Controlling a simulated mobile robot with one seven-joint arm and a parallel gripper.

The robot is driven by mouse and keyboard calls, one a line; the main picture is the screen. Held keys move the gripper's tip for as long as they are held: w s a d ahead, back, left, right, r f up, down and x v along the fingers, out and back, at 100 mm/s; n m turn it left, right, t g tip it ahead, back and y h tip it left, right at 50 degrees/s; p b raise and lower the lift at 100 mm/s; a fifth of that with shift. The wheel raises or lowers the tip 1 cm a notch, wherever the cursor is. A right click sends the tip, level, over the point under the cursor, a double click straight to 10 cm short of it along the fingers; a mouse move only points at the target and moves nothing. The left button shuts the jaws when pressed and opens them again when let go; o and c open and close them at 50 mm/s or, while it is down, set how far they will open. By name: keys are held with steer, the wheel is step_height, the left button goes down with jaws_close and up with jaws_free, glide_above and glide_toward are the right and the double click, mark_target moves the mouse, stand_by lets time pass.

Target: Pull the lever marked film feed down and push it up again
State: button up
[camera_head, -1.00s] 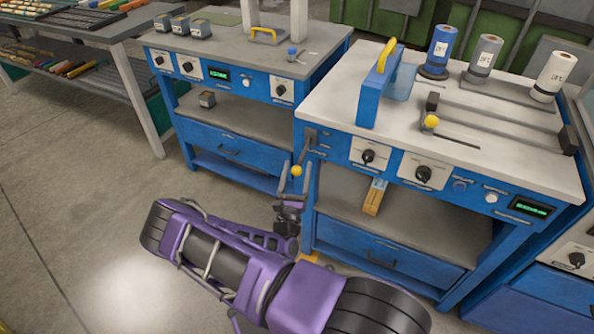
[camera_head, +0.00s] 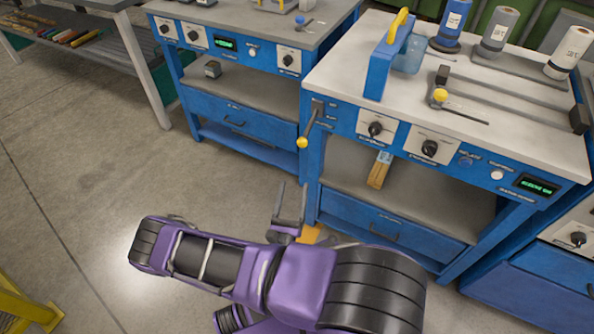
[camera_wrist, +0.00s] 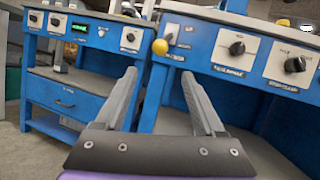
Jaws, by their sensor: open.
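A lever with a yellow ball knob (camera_head: 302,142) sits on the left end of the blue front panel of the right-hand bench. Its dark arm slopes down and outward from a small plate; the lettering there is too small to read. The knob also shows in the wrist view (camera_wrist: 160,46), beyond and above the fingertips. My gripper (camera_head: 291,186) is open and empty, its two fingers pointing up. It is below the knob in the head view and apart from it. No finger touches the lever.
The right-hand bench (camera_head: 350,92) carries a blue frame with a yellow handle (camera_head: 398,24), rolls, and another yellow knob (camera_head: 440,95) on a rail. A brush-like object (camera_head: 379,171) stands on its shelf. A second blue bench (camera_head: 240,88) is at left. The floor in front is clear.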

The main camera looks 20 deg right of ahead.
steer(key=shift+v, duration=1.15)
